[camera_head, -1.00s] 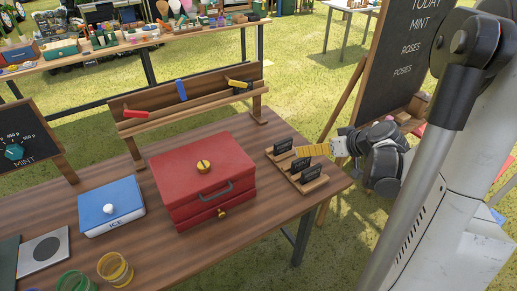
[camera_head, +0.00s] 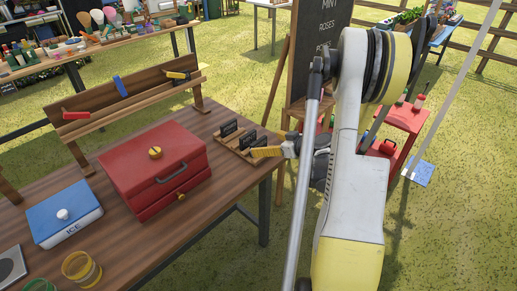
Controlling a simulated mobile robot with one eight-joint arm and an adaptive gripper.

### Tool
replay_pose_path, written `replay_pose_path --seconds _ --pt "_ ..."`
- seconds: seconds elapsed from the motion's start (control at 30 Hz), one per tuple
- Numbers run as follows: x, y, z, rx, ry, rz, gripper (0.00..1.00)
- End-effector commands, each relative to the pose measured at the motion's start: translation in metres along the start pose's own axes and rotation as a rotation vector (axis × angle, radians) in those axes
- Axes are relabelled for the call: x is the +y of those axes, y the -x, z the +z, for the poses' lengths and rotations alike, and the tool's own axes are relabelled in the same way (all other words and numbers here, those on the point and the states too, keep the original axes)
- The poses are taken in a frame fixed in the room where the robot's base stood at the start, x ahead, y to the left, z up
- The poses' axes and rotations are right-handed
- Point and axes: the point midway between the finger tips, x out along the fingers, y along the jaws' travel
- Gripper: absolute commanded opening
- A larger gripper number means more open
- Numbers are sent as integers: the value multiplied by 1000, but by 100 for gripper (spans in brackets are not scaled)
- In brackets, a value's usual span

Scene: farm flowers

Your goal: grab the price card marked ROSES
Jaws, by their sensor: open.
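Several small dark price cards stand upright on a wooden card rack (camera_head: 228,141) at the right end of the table. The back card (camera_head: 228,127) and the middle card (camera_head: 247,139) show; the front card (camera_head: 262,142) is partly covered by my gripper. Their lettering is too small to read, so I cannot tell which is marked ROSES. My gripper (camera_head: 254,153) reaches in from the right, its yellow striped finger level with the front card. It is open with nothing seen in it. Whether it touches the front card is unclear.
A red box (camera_head: 150,170) with a handle stands left of the rack. A blue ICE box (camera_head: 63,213) and a yellow glass ring (camera_head: 81,268) are further left. A wooden shelf (camera_head: 130,95) stands behind. A chalkboard (camera_head: 317,50) listing ROSES stands behind my arm.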

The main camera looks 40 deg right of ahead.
Motion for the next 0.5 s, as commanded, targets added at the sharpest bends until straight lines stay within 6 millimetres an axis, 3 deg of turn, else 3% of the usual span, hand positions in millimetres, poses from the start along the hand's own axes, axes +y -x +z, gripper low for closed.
replay_pose_path --seconds 0.23,0.47,0.5 --pt "-4 -40 4 -1 2 -2 100" --pt "-4 -43 2 -1 0 -1 100" --pt "-4 -43 2 -1 0 -1 94"
